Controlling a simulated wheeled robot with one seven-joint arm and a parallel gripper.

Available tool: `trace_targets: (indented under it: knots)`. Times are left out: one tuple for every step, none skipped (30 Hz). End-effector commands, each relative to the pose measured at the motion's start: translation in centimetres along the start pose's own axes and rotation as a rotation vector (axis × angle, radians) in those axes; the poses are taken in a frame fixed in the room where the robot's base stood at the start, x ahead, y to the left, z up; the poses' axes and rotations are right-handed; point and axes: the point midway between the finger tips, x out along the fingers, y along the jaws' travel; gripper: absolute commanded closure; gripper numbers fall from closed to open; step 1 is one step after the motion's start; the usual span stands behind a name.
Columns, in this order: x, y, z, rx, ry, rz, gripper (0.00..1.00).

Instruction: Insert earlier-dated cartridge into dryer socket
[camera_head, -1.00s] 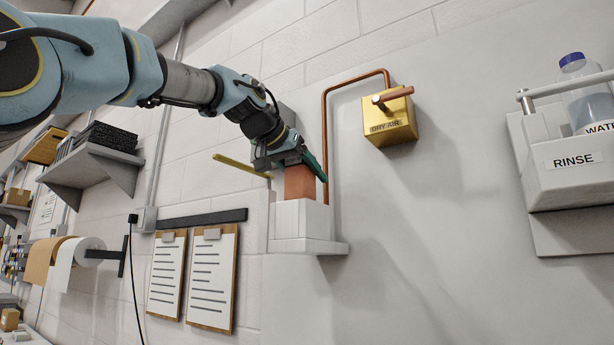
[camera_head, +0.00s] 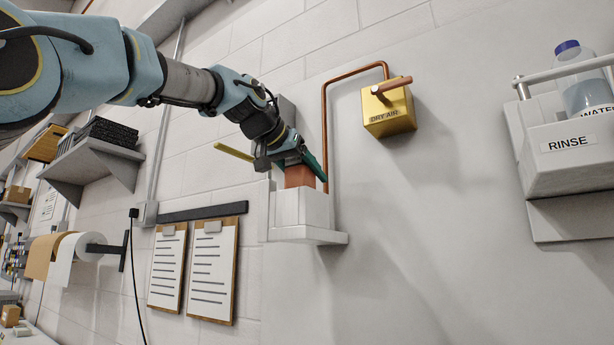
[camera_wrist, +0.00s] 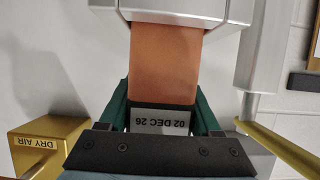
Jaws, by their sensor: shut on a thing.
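An orange cartridge (camera_head: 299,177) is held in my gripper (camera_head: 297,162), above the white wall-mounted dryer socket (camera_head: 300,208). In the wrist view my gripper (camera_wrist: 163,108) has its green fingers closed on both sides of the cartridge (camera_wrist: 165,65). A label (camera_wrist: 160,122) at the cartridge's near end reads "02 DEC 26", upside down in this view. The cartridge's far end goes out of sight at the light grey socket (camera_wrist: 175,12) and appears to be inside its mouth. How deep it sits is hidden. No second cartridge can be made out.
A brass "DRY AIR" box (camera_head: 389,112) with a copper pipe (camera_head: 325,115) is close on the right. A yellow bar (camera_head: 234,152) sticks out left of my gripper. Clipboards (camera_head: 212,270) hang at lower left. A "RINSE" holder (camera_head: 565,160) is far right.

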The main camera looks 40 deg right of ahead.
Motion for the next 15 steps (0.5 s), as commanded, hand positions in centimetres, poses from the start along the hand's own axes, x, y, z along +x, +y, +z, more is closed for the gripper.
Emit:
trace_targets:
  knots:
    - [0.1, 0.0, 0.2, 0.0, 0.001, 0.0, 1.0]
    - [0.1, 0.0, 0.2, 0.0, 0.001, 0.0, 1.0]
    - [0.1, 0.0, 0.3, 0.0, 0.001, 0.0, 1.0]
    - [0.1, 0.0, 0.4, 0.0, 0.001, 0.0, 1.0]
    - [0.2, 0.0, 0.5, 0.001, 0.001, 0.0, 1.0]
    - [0.2, 0.0, 0.6, 0.001, 0.001, 0.0, 1.0]
    - [0.2, 0.0, 0.6, 0.001, 0.001, 0.0, 1.0]
    - [0.3, 0.0, 0.7, 0.001, 0.001, 0.0, 1.0]
    - [0.3, 0.0, 0.8, 0.001, 0.001, 0.0, 1.0]
    - [0.3, 0.0, 0.8, 0.001, 0.001, 0.0, 1.0]
    - [0.4, 0.0, 0.9, 0.001, 0.001, 0.0, 1.0]
    - [0.4, 0.0, 1.0, 0.001, 0.001, 0.0, 1.0]
    - [0.4, 0.0, 1.1, 0.001, 0.001, 0.0, 1.0]
    - [0.5, 0.0, 1.1, 0.001, 0.001, 0.0, 1.0]
    - [0.5, 0.0, 1.2, 0.001, 0.001, 0.0, 1.0]
